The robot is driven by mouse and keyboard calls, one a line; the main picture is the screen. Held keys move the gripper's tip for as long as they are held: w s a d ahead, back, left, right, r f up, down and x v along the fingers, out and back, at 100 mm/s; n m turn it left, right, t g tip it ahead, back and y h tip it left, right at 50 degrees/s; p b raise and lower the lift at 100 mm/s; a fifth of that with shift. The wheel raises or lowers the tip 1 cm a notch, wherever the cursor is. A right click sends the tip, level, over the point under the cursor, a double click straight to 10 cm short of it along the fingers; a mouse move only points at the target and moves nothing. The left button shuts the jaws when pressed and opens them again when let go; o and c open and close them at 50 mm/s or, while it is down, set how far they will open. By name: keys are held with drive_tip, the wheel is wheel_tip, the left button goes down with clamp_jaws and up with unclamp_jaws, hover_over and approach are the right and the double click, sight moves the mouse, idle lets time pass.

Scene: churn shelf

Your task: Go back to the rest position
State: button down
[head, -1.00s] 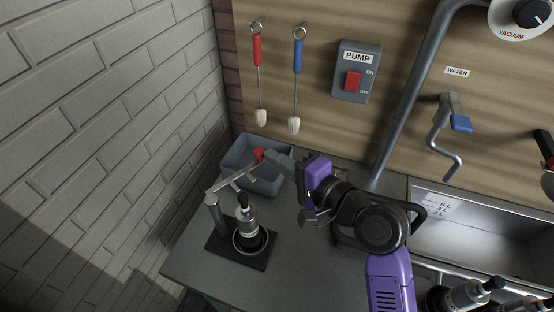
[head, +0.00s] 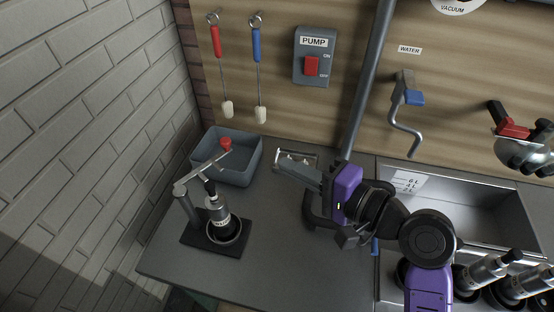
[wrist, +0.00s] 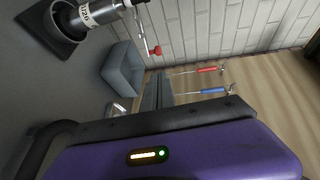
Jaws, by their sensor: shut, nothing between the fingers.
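My gripper (head: 279,164) is at the end of my purple and black arm, in the middle of the head view. Its fingers are shut with nothing between them and point left over the grey counter, right of the grey bin. In the wrist view the gripper (wrist: 157,95) shows at the middle, partly hidden by its own purple housing. My gripper appears apart from the bin and the stand.
A grey bin (head: 254,165) stands at the back left. In front of it a stand holds a bottle-like device (head: 216,212) under a red-knobbed lever (head: 225,144). A sink (head: 480,205) lies right. The wall carries two brushes, a PUMP switch (head: 311,66) and a WATER tap (head: 404,90).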

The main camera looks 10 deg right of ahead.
drive_tip(key=w+d+r+n+t+h, duration=0.1)
drive_tip(key=w+d+r+t+h, duration=0.1)
drive_tip(key=d+t+h, duration=0.3)
drive_tip(key=s+d+f+n+t+h, duration=0.1)
drive_tip(key=s+d+f+n+h, duration=0.1)
drive_tip(key=s+d+f+h, duration=0.35)
drive_tip(key=s+f+n+g, duration=0.1)
drive_tip(key=s+f+n, duration=0.1)
drive_tip(key=s, duration=1.2)
drive_tip(key=s+d+f+n+g, duration=0.1)
drive_tip(key=s+f+n+g, duration=0.1)
drive_tip(key=s, duration=1.3)
drive_tip(key=f+n, duration=0.1)
drive_tip(key=n, duration=0.1)
drive_tip(key=shift+d+f+n, duration=0.15)
drive_tip(key=shift+n, duration=0.15)
